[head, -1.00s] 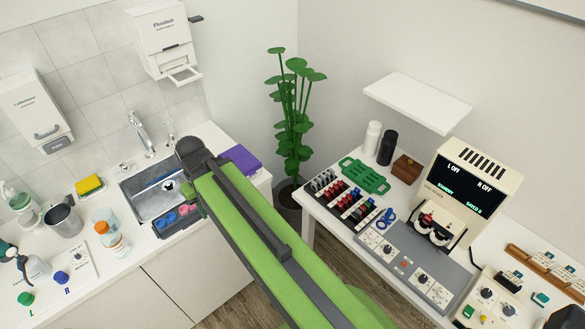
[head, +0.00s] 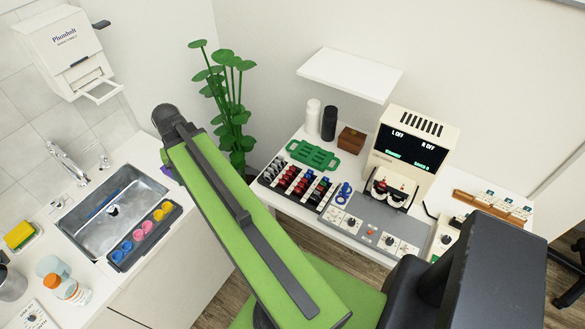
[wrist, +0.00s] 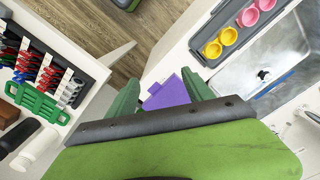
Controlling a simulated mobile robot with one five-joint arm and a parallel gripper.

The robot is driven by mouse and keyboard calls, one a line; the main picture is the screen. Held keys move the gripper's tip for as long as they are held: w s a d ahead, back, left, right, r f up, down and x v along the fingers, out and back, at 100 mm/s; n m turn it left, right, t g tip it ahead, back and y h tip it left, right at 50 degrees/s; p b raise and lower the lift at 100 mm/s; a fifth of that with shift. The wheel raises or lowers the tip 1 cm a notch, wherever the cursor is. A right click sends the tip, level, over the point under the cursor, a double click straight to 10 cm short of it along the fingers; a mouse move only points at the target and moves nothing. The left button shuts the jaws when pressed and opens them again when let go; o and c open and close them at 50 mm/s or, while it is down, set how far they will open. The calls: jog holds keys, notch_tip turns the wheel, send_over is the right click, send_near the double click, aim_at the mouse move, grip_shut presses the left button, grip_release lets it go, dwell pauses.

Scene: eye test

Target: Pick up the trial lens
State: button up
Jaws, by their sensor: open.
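A dark rack (head: 262,180) on the right-hand table holds rows of small black, red and blue handled pieces that look like trial lenses. Which one is the trial lens I cannot tell. The rack also shows at the left of the wrist view (wrist: 92,67). My gripper (wrist: 160,77) is open, its two green fingers apart and nothing held between them. A purple flat thing (wrist: 166,93) on the counter corner shows beyond the fingers. The rack lies well to the left of the fingers in the wrist view. My arm hides the gripper in the head view.
A green handled tray (head: 312,155), white and black bottles and a beige display unit (head: 402,150) stand on the table. A white shelf (head: 350,73) overhangs it. At left are a sink (head: 85,215) and a tray with colored cups. A plant (head: 232,100) fills the corner.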

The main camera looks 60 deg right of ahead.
jog(key=s+d+r+m+p, duration=0.1)
jog(key=s+d+m, duration=0.25)
jog(key=d, duration=0.45)
jog(key=s+d+r+m, duration=0.15)
jog(key=s+d, duration=0.25)
jog(key=d, duration=0.4)
jog(key=m+p, duration=0.2)
jog(key=m, duration=0.4)
send_over(292, 168)
jog(key=f+b, duration=0.7)
jog(key=b, duration=0.1)
jog(key=f+b, duration=0.4)
jog(key=b, duration=0.1)
jog(key=shift+s+d+f, duration=0.15)
jog(key=shift+d+f, duration=0.1)
jog(key=shift+f, duration=0.1)
notch_tip(292, 168, down, 5)
jog(key=b, duration=0.5)
jog(key=shift+a+f, duration=0.15)
jog(key=shift+r, duration=0.2)
grip_shut()
